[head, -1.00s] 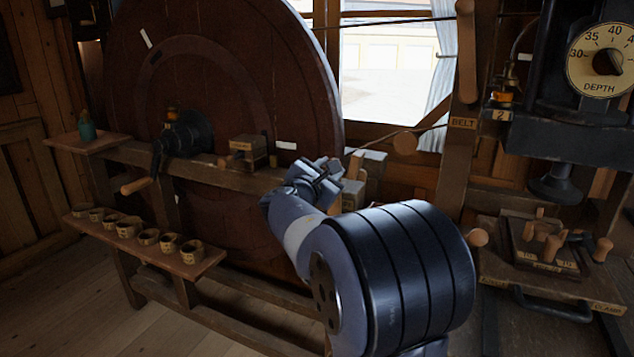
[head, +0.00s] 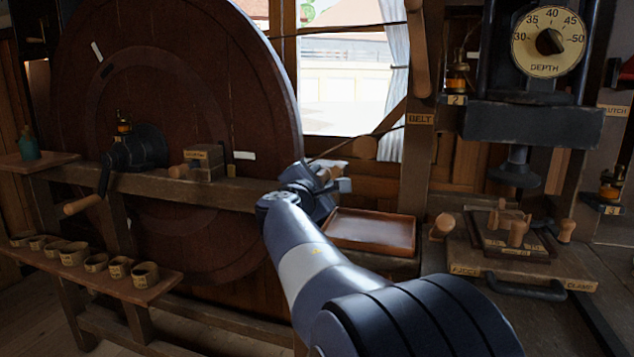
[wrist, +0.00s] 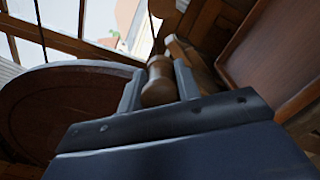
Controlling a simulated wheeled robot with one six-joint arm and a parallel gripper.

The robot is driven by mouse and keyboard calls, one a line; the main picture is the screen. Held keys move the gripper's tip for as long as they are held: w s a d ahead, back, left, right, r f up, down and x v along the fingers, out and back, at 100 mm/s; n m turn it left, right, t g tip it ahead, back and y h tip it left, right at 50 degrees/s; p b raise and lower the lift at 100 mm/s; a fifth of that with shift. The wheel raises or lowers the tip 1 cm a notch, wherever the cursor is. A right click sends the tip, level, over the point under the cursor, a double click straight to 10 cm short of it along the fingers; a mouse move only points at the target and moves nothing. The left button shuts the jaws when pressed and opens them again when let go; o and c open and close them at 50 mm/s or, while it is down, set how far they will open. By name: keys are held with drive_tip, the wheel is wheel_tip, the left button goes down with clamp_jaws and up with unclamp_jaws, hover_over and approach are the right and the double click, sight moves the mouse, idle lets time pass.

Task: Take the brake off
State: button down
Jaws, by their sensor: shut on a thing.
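My gripper (head: 325,186) is at the right edge of the big dark wheel (head: 215,75) in the head view. In the wrist view its two fingers are shut on a turned wooden handle (wrist: 158,84). No label shows on this handle, so I cannot tell from the picture whether it is the brake's. What it joins is partly hidden. A small wooden block (head: 205,164) with a label too small to read stands on the rail against the wheel, with a wooden peg (head: 178,171) at its left.
An empty brown tray (head: 372,246) lies just right of my gripper. A crank handle (head: 82,204) sticks out at the left, above a shelf of several small cups (head: 96,262). A post labelled BELT (head: 420,118) and a machine with a DEPTH dial (head: 549,42) stand at the right.

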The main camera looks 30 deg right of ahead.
drive_tip(key=shift+d+f, duration=0.1)
drive_tip(key=shift+f, duration=0.1)
drive_tip(key=c, duration=1)
unclamp_jaws()
drive_tip(key=shift+s+r, duration=0.1)
drive_tip(key=shift+s, duration=0.05)
drive_tip(key=shift+c, duration=0.2)
drive_tip(key=v, duration=1)
drive_tip(key=shift+s+a, duration=0.25)
drive_tip(key=shift+a, duration=0.05)
drive_tip(key=x, duration=1.1)
drive_tip(key=shift+w+a+r+p, duration=0.15)
drive_tip(key=shift+p, duration=0.15)
drive_tip(key=shift+a, duration=0.1)
